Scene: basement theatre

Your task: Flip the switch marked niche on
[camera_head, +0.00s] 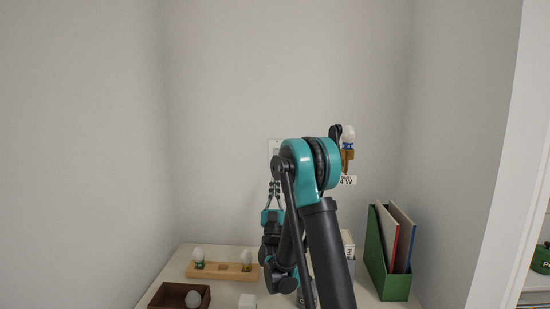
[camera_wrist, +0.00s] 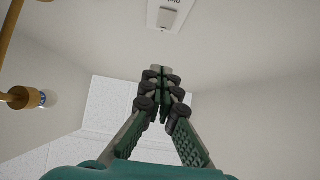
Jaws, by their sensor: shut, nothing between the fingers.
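A white switch plate (camera_head: 273,147) is on the back wall, partly hidden behind my arm. It also shows at the top edge of the wrist view (camera_wrist: 180,12), with a pale rocker (camera_wrist: 167,19) and small lettering too cut off to read surely. My gripper (camera_head: 275,184) points up at the wall just below the plate. In the wrist view my gripper (camera_wrist: 160,72) has its dark fingertips together with nothing between them. The tips appear a little short of the rocker, apart from it. I cannot tell which way the rocker is set.
A brass wall lamp with a white bulb (camera_head: 348,133) is right of the plate. Below, a table (camera_head: 235,250) carries a wooden bulb stand (camera_head: 223,271), a brown tray (camera_head: 165,297) and a green file holder (camera_head: 394,286). The wall left of the plate is clear.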

